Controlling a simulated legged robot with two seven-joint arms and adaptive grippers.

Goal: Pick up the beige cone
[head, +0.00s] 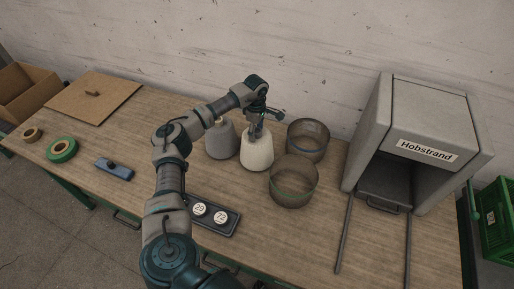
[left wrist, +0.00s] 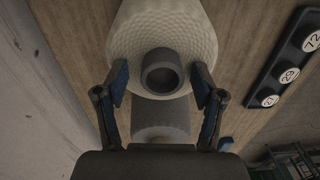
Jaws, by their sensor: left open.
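The beige cone (head: 257,154) stands upright on the wooden table near the wall. In the left wrist view the beige cone (left wrist: 165,25) fills the top, with its grey tube end (left wrist: 160,72) facing the camera. My left gripper (head: 258,131) is over the cone's top. In the left wrist view its fingers (left wrist: 160,86) are open, one on each side of the tube end. I cannot tell whether they touch the cone. A grey cone (head: 222,141) stands close on the left, partly behind my arm. My right gripper is not in view.
Two round open containers (head: 293,182) (head: 308,139) stand just right of the cone. A grey machine labelled Hobstrand (head: 425,150) is farther right. A numbered tag holder (head: 224,225) lies in front. Green tape (head: 62,150) and a blue tool (head: 115,169) lie left.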

